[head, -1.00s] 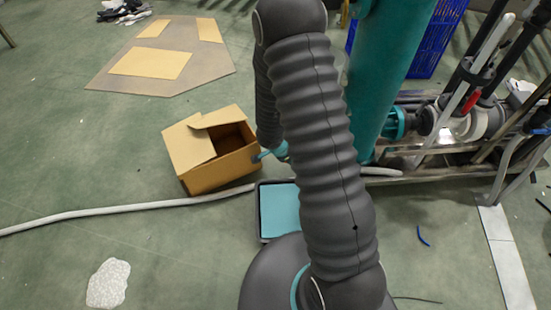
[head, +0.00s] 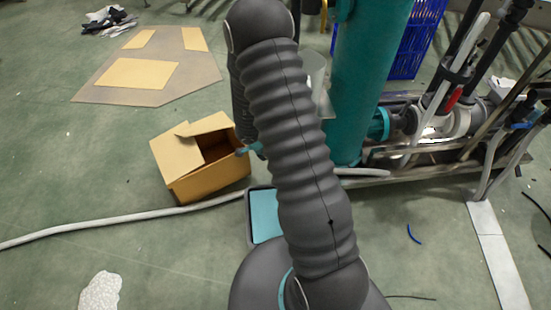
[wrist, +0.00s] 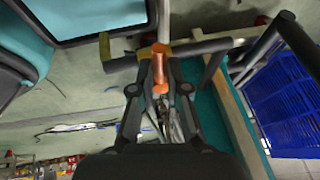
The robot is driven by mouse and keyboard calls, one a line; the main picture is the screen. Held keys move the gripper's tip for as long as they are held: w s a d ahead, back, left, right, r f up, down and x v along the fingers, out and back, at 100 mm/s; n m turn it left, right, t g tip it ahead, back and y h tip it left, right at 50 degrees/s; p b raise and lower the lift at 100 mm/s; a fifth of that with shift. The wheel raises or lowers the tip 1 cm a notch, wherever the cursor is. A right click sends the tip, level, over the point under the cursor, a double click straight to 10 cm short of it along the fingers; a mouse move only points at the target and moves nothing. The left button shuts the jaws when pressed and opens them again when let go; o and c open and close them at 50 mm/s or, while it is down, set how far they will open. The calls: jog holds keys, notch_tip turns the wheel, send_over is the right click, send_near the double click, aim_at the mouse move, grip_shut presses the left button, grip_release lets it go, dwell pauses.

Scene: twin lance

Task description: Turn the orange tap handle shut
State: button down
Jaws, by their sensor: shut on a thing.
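The orange tap handle (wrist: 159,66) shows in the wrist view as a short upright bar with a rounded orange part below it. It sits at a dark pipe that crosses the upper part of that view. My gripper (wrist: 160,88) is shut on the handle, with a dark finger on each side. The handle's lower part is partly hidden between the fingers. In the head view my own grey arm hides the gripper and the handle.
A teal column (head: 368,85) stands right of my arm, beside pipework with a red lever (head: 454,98). A blue crate (head: 417,40) is behind it. An open cardboard box (head: 190,180) and a pale hose (head: 110,221) lie on the left floor. The front left floor is mostly clear.

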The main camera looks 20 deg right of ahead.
jog(key=c, duration=1.2)
grip_release()
jog(key=shift+o, duration=0.2)
jog(key=v, duration=1.2)
